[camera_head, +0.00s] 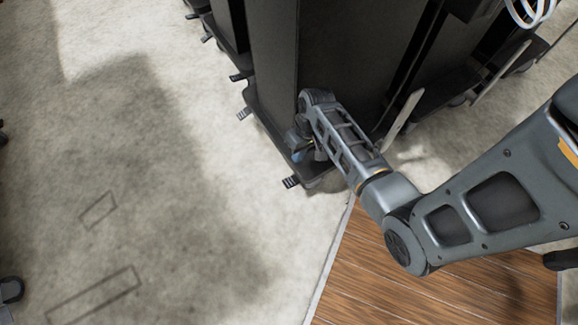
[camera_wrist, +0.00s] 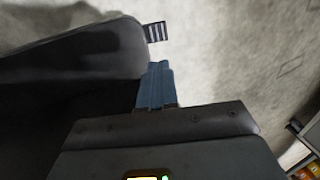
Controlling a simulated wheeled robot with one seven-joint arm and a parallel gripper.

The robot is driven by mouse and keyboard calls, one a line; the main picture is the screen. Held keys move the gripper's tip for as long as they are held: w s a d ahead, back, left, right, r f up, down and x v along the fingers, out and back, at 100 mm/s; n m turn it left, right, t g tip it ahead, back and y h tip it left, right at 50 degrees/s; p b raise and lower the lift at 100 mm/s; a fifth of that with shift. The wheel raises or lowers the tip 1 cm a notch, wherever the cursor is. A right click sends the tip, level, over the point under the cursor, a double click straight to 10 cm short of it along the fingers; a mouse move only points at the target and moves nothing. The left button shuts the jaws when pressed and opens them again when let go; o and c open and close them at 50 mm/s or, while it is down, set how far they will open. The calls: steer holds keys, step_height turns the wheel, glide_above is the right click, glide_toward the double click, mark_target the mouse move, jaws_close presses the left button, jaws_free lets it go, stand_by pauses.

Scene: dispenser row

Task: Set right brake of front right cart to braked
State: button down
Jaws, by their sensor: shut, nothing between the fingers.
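The front cart (camera_head: 320,50) is a tall dark body on a dark base with rounded corners. One small ribbed brake pedal (camera_head: 290,181) sticks out at the base's near corner. That pedal also shows in the wrist view (camera_wrist: 155,32), just past the edge of the base. A second pedal (camera_head: 243,114) sits further up the same side. My gripper (camera_head: 297,156) is low beside the cart, over the near end of its base. Its blue fingers (camera_wrist: 155,85) are together and empty, pointing toward the pedal and apart from it in the wrist view. Whether the pedal is up or down cannot be told.
More dark carts with pedals (camera_head: 240,77) stand behind in the row. A pale upright bar (camera_head: 402,120) is right of my forearm. A wooden floor panel (camera_head: 400,290) lies below.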

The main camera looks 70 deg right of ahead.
mark_target(286, 183)
steer(key=b+x, duration=0.7)
steer(key=x, duration=0.7)
steer(key=shift+a, duration=0.1)
steer(key=shift+w+a+f+g+h+p, duration=0.1)
steer(key=shift+a+f+g+h+p, duration=0.1)
steer(key=shift+g+h+p, duration=0.25)
steer(key=shift+w+a+f+g+h, duration=0.2)
steer(key=shift+f+g+h, duration=0.1)
steer(key=shift+h, duration=0.25)
steer(key=f+g+h, duration=0.1)
steer(key=f+h, duration=0.1)
steer(key=shift+w+a+g+h, duration=0.1)
steer(key=shift+a+g+h, duration=0.15)
steer(key=shift+g+h, duration=0.1)
steer(key=shift+r, duration=0.25)
steer(key=shift+r+p, duration=0.65)
steer(key=shift+p, duration=0.1)
